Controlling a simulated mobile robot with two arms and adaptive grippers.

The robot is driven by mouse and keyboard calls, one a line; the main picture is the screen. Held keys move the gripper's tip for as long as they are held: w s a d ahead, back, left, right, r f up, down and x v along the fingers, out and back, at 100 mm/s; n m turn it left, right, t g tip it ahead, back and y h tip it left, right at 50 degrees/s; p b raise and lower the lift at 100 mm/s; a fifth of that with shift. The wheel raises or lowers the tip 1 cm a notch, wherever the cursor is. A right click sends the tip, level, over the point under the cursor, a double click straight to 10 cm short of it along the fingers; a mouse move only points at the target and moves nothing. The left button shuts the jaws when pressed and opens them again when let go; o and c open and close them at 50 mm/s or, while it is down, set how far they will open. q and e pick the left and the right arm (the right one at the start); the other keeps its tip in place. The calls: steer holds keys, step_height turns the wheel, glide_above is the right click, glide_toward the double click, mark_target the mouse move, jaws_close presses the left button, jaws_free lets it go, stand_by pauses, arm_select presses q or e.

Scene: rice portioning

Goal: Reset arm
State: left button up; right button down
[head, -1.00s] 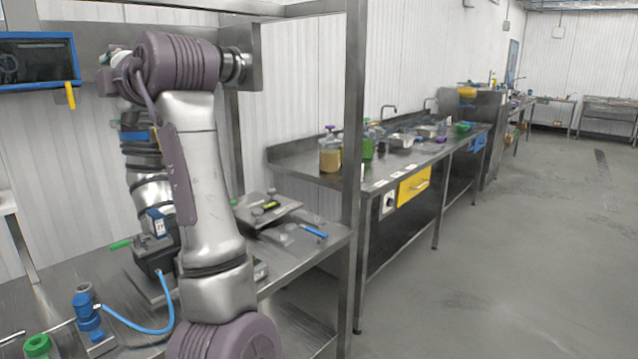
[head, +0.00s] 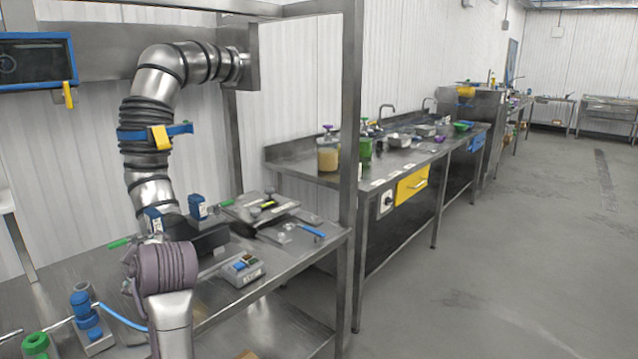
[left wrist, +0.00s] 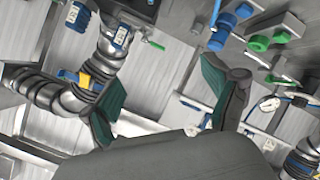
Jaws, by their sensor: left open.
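My left gripper (left wrist: 150,85) shows in the left wrist view. Its two dark fingers with green pads are spread wide apart, with nothing held between them. Beyond them lie the metal bench and a ringed metal duct. In the head view one of my arms, with a purple joint, shows at the lower left in front of the bench; no gripper shows there. My right gripper is in neither view.
The ringed metal duct (head: 150,105) with a blue strap drops from the frame to the left bench. A grey control box (head: 241,270) and a blue valve (head: 86,312) stand on this bench. A long counter (head: 375,185) runs to the right. The floor (head: 510,260) is clear.

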arm_select(q)
steer(key=s+d+f+m+g+h, duration=0.1)
steer(key=s+d+f+m+h, duration=0.1)
steer(key=s+f+m, duration=0.65)
steer(key=s+d+f+m+g+h, duration=0.15)
steer(key=s+f, duration=0.35)
steer(key=f, duration=0.8)
steer(key=s+d+f+m+g+h, duration=0.1)
steer(key=s+d+f+m+h, duration=0.15)
steer(key=s, duration=0.45)
steer(key=s+d+f+m+g+h, duration=0.1)
steer(key=s+d+f+m, duration=0.25)
steer(key=s, duration=0.45)
steer(key=s+d+f+m+g+h, duration=0.2)
steer(key=s+d+f+m, duration=0.15)
steer(key=s, duration=0.35)
step_height(320, 180, down, 27)
steer(key=s, duration=0.2)
steer(key=s+a+f+g, duration=0.1)
steer(key=s+f, duration=0.7)
steer(key=s+a+f+g, duration=0.1)
steer(key=s+a+f, duration=0.1)
steer(key=s+f, duration=0.5)
steer(key=shift+s+a+f, duration=0.25)
steer(key=shift+s+f, duration=0.1)
steer(key=shift+s, duration=0.1)
